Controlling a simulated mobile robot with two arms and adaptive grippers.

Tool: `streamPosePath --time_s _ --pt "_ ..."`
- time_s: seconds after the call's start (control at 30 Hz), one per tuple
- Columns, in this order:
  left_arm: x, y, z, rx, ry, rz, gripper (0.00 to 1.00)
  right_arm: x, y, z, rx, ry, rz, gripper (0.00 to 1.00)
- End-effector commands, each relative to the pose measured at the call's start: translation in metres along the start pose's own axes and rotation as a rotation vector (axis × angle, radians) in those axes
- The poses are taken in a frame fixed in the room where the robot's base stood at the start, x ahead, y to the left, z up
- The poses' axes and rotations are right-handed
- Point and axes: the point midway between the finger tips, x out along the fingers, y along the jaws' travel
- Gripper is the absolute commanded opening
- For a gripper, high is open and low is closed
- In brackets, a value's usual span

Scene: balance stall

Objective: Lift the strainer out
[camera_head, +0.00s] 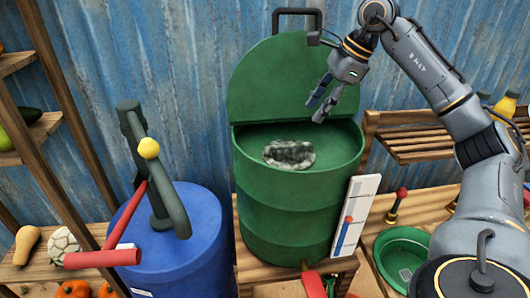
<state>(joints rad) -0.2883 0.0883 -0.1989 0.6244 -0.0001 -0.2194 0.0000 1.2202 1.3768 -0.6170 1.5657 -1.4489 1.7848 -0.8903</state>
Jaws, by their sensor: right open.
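I cannot make out a strainer for sure. A green drum (290,205) stands in the middle with its round lid (285,80) raised at the back. A mottled grey-green lump (289,153) lies inside on the drum's green surface; what it is I cannot tell. A green basin (402,243) sits low at the right, with a small pale grid-like piece (406,273) in it. My right gripper (316,111) is open and empty, above the drum's right rear rim, pointing down-left. It is apart from the lump. My left gripper is not in view.
A blue drum (190,235) with a dark hand pump (158,180) and red handle (102,258) stands at the left. A white gauge board (354,215) leans by the green drum's right side. A wooden bench (420,140) stands at the right rear.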

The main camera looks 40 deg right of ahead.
Motion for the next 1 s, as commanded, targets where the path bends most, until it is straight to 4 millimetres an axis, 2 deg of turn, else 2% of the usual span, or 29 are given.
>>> streamPosePath --time_s 0.13,0.23,0.4,0.53,0.77,1.0 --pt "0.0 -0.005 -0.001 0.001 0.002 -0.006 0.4 0.007 0.0 -0.001 0.002 0.002 0.002 0.4" --pt "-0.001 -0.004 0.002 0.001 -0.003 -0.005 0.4 0.024 0.001 -0.001 0.001 0.003 0.004 0.4" --pt "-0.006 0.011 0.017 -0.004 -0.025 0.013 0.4 0.058 0.001 0.0 0.001 0.002 0.004 0.4" --pt "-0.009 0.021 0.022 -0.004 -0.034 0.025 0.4 0.077 0.001 0.001 0.0 0.0 0.003 0.4" --pt "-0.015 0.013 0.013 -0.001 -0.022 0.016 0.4 0.092 0.002 0.002 0.0 0.0 0.003 0.4" --pt "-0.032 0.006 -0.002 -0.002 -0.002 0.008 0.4 0.127 0.006 0.005 0.002 0.0 0.002 0.4"
